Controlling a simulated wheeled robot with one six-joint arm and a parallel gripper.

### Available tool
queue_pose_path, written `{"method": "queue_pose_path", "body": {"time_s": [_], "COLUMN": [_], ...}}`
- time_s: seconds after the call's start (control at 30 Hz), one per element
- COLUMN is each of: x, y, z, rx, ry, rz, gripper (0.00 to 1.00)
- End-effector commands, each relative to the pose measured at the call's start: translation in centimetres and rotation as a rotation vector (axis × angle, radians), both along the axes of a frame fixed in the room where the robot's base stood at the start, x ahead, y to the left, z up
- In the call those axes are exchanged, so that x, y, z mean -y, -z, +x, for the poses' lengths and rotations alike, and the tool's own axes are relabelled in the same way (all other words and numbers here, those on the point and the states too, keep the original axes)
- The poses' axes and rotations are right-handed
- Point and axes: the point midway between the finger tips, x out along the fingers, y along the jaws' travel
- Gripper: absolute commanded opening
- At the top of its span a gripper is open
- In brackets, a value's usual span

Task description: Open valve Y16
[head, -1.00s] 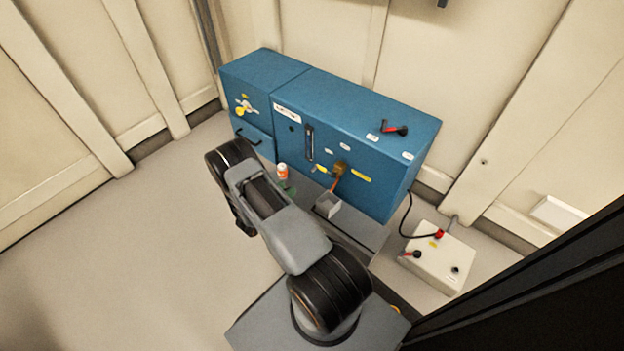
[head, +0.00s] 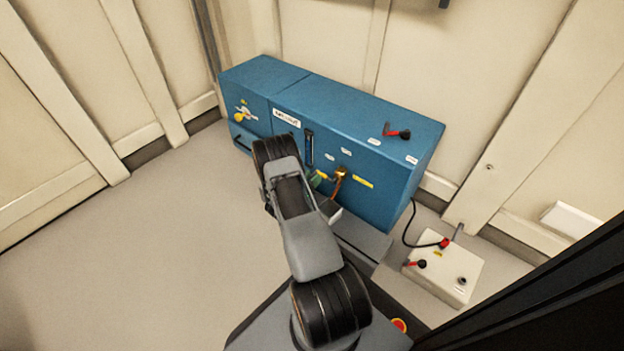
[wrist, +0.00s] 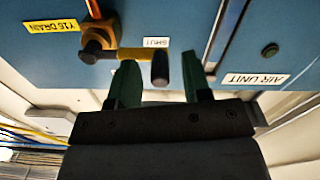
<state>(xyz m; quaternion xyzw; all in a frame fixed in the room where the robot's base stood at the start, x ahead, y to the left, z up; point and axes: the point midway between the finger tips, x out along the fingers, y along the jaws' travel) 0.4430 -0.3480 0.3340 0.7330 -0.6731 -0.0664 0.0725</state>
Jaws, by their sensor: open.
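The Y16 valve has a brass body (wrist: 97,42) on the blue cabinet's front, beside a yellow label reading Y16 DRAIN (wrist: 52,26), upside down in the wrist view. Its yellow lever (wrist: 134,54) ends in a black grip (wrist: 160,69) and lies beside the SHUT label (wrist: 155,43). My gripper (wrist: 159,64) is open, with one green finger on each side of the black grip. A gap shows on both sides, and I see no contact. In the head view the valve (head: 341,174) shows right of my gripper (head: 316,181), which my arm partly hides.
The blue cabinet (head: 345,113) has a red-and-black handle (head: 398,133) on top. A pale container (head: 333,213) sits below the valve, partly hidden. A white box (head: 446,272) with a cable stands on the floor at right. Open floor lies to the left.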

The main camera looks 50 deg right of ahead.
Motion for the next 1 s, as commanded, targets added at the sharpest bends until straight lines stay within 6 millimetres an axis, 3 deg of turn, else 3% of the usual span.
{"method": "queue_pose_path", "body": {"time_s": [0.4,0.83,1.0], "x": [0.50,0.48,0.47], "y": [-0.04,-0.02,-0.01], "z": [0.04,0.03,0.03], "rx": [0.000,0.000,0.000], "ry": [0.000,0.000,0.000], "rz": [0.000,0.000,0.000], "gripper": [0.43,0.02,0.00]}}
